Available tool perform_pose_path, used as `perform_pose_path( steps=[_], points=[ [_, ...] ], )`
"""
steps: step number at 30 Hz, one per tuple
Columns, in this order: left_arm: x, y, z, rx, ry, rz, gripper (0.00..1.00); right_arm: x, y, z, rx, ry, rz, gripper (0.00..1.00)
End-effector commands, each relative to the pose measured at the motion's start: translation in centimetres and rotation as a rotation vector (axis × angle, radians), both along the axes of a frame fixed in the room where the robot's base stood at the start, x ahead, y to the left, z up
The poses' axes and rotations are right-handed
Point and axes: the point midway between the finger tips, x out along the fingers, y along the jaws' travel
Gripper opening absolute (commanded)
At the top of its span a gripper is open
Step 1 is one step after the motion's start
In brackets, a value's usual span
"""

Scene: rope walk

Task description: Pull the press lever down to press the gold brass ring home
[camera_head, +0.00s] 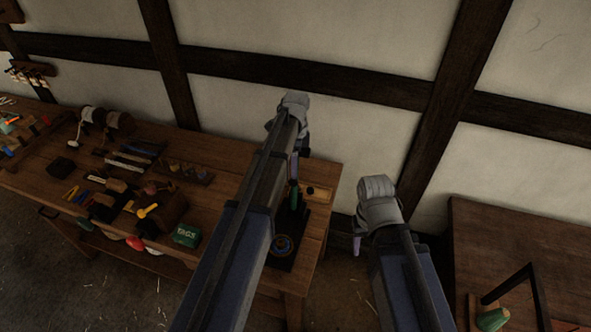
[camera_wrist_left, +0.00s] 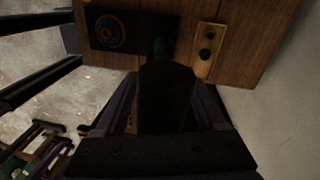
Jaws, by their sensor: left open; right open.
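The press stands at the right end of the workbench on a black base (camera_head: 279,264), largely hidden by my left arm. On the base is a round blue piece (camera_head: 283,243) with a tan-gold centre; it also shows in the left wrist view (camera_wrist_left: 109,31). I cannot clearly separate the brass ring from it. A green part (camera_head: 296,196), perhaps the lever's grip, stands beside it. My left gripper (camera_head: 294,167) is open above the green part, with a dark upright part (camera_wrist_left: 165,95) between its fingers in the wrist view. My right gripper (camera_head: 357,244) is open and empty, right of the bench.
A wooden plate with dark holes (camera_head: 318,193) lies behind the press; it also shows in the wrist view (camera_wrist_left: 207,52). Another table (camera_head: 480,230) stands at right. The wall is close behind.

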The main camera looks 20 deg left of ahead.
Motion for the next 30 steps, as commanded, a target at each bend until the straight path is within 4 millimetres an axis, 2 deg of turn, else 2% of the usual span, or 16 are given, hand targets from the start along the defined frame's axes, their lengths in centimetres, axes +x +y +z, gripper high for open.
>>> perform_pose_path(
  steps=[7, 26, 30],
  points=[
    [-0.01, -0.01, 0.00, 0.000, 0.000, 0.000, 0.72, 0.00, 0.00, 0.00, 0.000, 0.000, 0.000, 0.50],
    [-0.01, 0.00, -0.01, 0.000, 0.000, 0.000, 0.01, 0.00, 0.00, 0.00, 0.000, 0.000, 0.000, 0.50],
    [-0.01, 0.00, -0.01, 0.000, 0.000, 0.000, 0.00, 0.00, 0.00, -0.01, 0.000, 0.000, 0.000, 0.50]
  ],
)
